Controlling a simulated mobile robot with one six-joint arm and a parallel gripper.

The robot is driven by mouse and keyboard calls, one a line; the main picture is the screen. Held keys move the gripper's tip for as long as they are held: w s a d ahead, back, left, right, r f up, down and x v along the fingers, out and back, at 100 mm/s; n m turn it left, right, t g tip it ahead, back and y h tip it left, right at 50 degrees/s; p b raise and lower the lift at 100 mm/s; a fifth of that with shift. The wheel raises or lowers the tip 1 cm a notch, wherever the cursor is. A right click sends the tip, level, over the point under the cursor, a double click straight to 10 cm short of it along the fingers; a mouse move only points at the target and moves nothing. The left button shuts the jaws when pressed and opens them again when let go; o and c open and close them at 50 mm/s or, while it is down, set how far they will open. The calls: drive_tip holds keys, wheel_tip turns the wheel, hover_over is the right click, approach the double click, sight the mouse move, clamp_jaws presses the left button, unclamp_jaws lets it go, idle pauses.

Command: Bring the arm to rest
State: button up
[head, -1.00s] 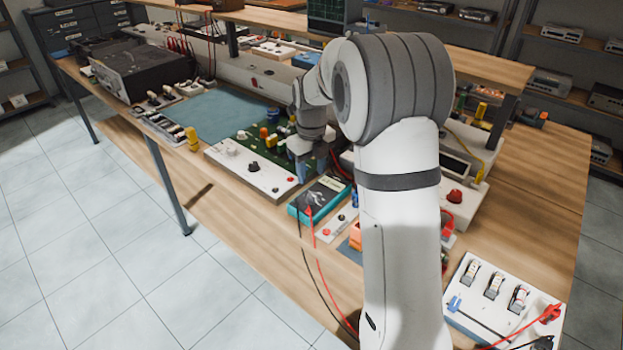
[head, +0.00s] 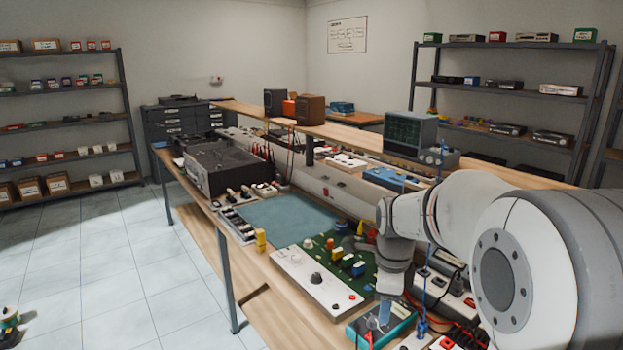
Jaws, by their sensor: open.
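My arm comes in from the right edge and reaches left over the workbench. My gripper (head: 385,311) hangs from the grey wrist and points down, just above or beside a teal-edged device (head: 400,316). Its fingers look small and bluish; they are open, and I see nothing held between them. Whether they touch the device I cannot tell. The green circuit board with a white front panel (head: 322,285) lies just left of the gripper. My arm hides part of the bench behind it.
A raised shelf carries an oscilloscope (head: 408,136) and speakers. Red leads and small instruments crowd the area below my arm. The tiled floor (head: 110,270) at left is mostly clear.

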drive_tip(key=s+n+t, duration=0.1)
drive_tip(key=s+n, duration=1.9)
drive_tip(key=n, duration=0.1)
drive_tip(key=shift+a+r+t, duration=0.25)
drive_tip(key=shift+t, duration=0.15)
